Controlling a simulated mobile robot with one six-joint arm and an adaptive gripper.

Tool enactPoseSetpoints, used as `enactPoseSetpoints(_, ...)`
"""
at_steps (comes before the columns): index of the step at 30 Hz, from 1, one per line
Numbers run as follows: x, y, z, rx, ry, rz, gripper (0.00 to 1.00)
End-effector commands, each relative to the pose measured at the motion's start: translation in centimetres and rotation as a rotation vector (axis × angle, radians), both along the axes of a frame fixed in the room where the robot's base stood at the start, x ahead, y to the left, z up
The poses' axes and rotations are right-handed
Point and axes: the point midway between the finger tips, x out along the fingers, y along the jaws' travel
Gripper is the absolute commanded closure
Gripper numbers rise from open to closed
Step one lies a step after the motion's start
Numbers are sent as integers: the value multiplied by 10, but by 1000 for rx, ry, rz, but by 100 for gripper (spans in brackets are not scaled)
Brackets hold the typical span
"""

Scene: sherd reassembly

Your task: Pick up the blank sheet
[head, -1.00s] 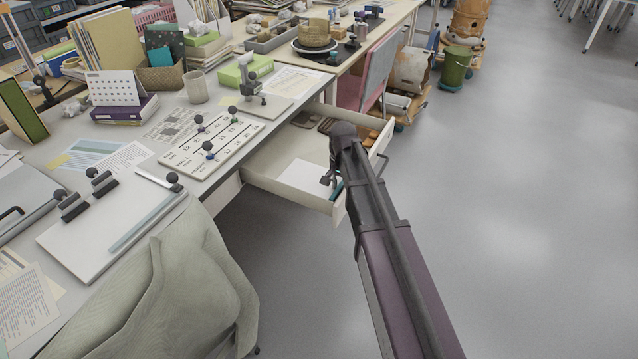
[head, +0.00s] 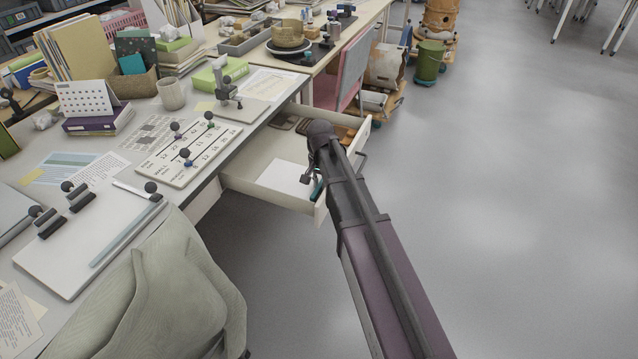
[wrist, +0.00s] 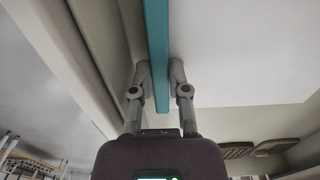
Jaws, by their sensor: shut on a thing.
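The blank sheet (head: 284,176) is white and lies in the open drawer (head: 262,190). A teal strip (head: 318,190) runs along its right side, by the drawer's front end. In the wrist view the white sheet (wrist: 245,60) fills the upper right, and the teal strip (wrist: 158,50) borders its left edge. I cannot tell for certain whether strip and sheet are joined. My gripper (wrist: 160,78) has one finger on each side of the strip and is shut on it. In the head view my gripper (head: 311,176) is down at the drawer, partly hidden by my arm.
Brown pieces (head: 284,123) lie at the drawer's back. A desk with a numbered board (head: 190,153), a clamp stand (head: 228,90) and a white drawing board (head: 90,235) stands left. A draped cloth (head: 155,290) hangs in front. The floor to the right is clear.

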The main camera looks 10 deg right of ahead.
Motion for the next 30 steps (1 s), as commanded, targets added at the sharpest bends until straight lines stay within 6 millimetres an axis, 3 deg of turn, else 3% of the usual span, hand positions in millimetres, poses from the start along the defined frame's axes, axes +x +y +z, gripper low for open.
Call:
enactPoseSetpoints(18,0,0,64,0,0,0,100)
enactPoseSetpoints(30,0,0,89,0,0,0,100)
